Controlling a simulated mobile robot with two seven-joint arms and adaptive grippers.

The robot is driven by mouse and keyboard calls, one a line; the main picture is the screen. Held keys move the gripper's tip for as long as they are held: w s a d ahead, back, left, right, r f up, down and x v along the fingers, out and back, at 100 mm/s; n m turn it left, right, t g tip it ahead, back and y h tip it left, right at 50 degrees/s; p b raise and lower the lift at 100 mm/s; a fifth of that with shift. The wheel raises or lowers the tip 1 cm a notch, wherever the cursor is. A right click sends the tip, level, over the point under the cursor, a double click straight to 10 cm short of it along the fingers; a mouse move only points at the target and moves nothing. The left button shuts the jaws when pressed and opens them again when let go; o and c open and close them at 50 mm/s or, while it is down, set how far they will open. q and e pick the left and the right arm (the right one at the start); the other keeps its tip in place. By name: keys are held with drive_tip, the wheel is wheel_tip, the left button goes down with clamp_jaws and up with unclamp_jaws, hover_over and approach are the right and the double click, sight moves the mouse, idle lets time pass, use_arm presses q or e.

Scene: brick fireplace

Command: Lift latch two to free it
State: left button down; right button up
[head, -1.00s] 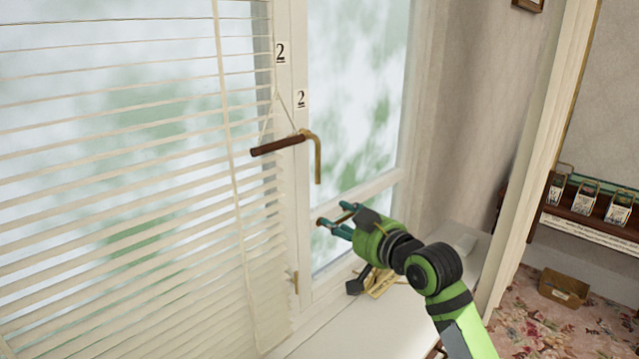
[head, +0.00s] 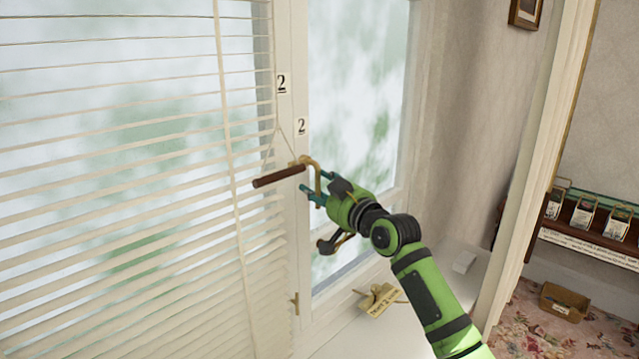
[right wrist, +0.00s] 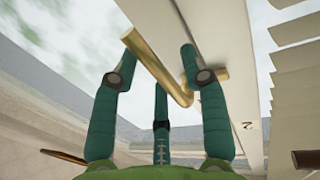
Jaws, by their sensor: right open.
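A dark wooden bar (head: 278,177) hangs from a string in front of the frame, just left of the latch. My right gripper (head: 314,184) is open at the latch's hanging arm. In the right wrist view, the brass latch (right wrist: 158,68) passes between the spread teal fingers (right wrist: 160,50); I cannot tell whether they touch it. My left gripper is not in view.
Blinds (head: 120,200) cover the left pane. A small brass catch (head: 295,303) sits low on the frame. A shelf of boxes (head: 590,225) stands at the right.

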drive_tip(key=shift+w, duration=0.1)
drive_tip(key=shift+c, duration=0.4)
clamp_jaws()
